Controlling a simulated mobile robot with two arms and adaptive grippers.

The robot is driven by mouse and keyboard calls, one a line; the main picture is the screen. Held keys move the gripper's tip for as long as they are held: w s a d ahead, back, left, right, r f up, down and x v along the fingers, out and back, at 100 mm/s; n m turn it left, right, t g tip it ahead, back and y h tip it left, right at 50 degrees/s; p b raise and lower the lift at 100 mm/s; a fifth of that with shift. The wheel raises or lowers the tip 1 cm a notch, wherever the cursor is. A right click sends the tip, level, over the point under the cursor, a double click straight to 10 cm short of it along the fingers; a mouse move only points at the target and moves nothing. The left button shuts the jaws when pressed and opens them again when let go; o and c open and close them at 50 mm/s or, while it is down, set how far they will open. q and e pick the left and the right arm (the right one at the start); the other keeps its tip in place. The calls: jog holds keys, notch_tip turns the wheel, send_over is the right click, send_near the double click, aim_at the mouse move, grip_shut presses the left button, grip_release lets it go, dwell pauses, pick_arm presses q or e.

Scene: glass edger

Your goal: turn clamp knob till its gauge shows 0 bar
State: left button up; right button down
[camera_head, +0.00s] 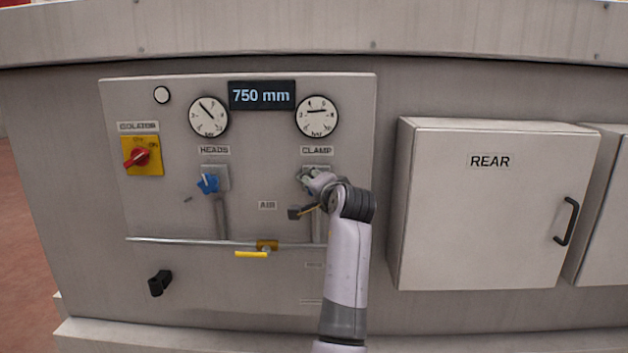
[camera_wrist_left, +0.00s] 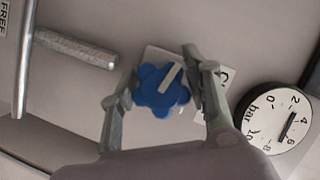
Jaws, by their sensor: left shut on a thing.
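The clamp knob (camera_wrist_left: 160,92), blue and lobed with a pale pointer bar, sits between the two fingers of my left gripper (camera_wrist_left: 155,88) in the left wrist view. The fingers are shut on it from both sides. In the head view my left gripper (camera_head: 312,180) is at the panel just below the CLAMP label (camera_head: 316,150) and hides the knob. The round white clamp gauge (camera_head: 317,116) is above that label. It also shows in the left wrist view (camera_wrist_left: 272,118), its dark needle well away from 0; the exact reading is unclear. My right gripper is not in view.
Left on the panel are the heads gauge (camera_head: 209,117), the blue heads knob (camera_head: 207,184) and a red-yellow isolator switch (camera_head: 141,156). A yellow valve handle (camera_head: 251,254) is below. A rail (camera_wrist_left: 75,47) runs near my fingers. The REAR box (camera_head: 490,210) protrudes at right.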

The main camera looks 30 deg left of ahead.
pick_arm(q)
jog(key=n+h+p, duration=0.2)
jog(key=n, duration=0.1)
jog(key=shift+r+p, duration=0.1)
jog(key=shift+p, duration=0.2)
jog(key=shift+d+f+n+t+h+p, duration=0.1)
jog(key=shift+n+t+h+p, duration=0.15)
jog(key=shift+n+h+p, duration=0.4)
jog(key=shift+d+f+n+t+h+p, duration=0.1)
jog(key=shift+n+t+h+p, duration=0.2)
jog(key=shift+n, duration=0.55)
jog(key=shift+w, duration=0.1)
jog(key=shift+f, duration=0.1)
jog(key=o, duration=1.2)
jog(key=v, duration=0.7)
jog(key=shift+s+d, duration=0.1)
jog(key=shift+s, duration=0.1)
